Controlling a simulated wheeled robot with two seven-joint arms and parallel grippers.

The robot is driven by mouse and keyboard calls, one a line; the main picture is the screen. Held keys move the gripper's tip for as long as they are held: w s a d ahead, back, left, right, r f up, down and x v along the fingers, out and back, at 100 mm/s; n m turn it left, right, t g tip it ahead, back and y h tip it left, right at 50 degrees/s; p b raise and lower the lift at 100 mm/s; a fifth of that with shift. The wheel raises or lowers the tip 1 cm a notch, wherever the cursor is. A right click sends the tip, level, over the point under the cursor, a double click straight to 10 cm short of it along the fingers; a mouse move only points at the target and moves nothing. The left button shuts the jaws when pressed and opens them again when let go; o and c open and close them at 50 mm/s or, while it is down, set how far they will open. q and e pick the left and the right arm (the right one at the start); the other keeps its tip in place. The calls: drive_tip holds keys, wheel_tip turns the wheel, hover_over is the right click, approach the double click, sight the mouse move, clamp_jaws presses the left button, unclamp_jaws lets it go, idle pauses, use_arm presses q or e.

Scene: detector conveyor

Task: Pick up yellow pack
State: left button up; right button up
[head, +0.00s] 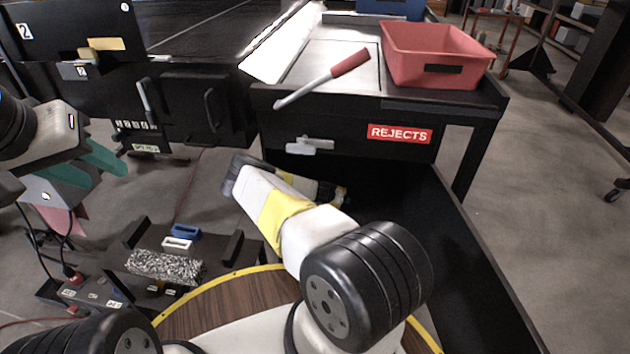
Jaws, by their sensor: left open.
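I cannot make out a yellow pack for certain. A small tan-yellow flat piece (105,44) shows on the black machine at the upper left; I cannot tell if it is a pack or a label. My left gripper (98,170), with teal fingers, is at the left edge, below and in front of that machine. It is open, with nothing seen between its fingers. My right arm, white with a yellow band, reaches across the middle; its gripper is not visible.
A red bin (437,55) stands on the black bench with a REJECTS sign (399,133).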

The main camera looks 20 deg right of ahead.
drive_tip(key=c, duration=1.8)
drive_tip(key=shift+r, duration=0.1)
clamp_jaws()
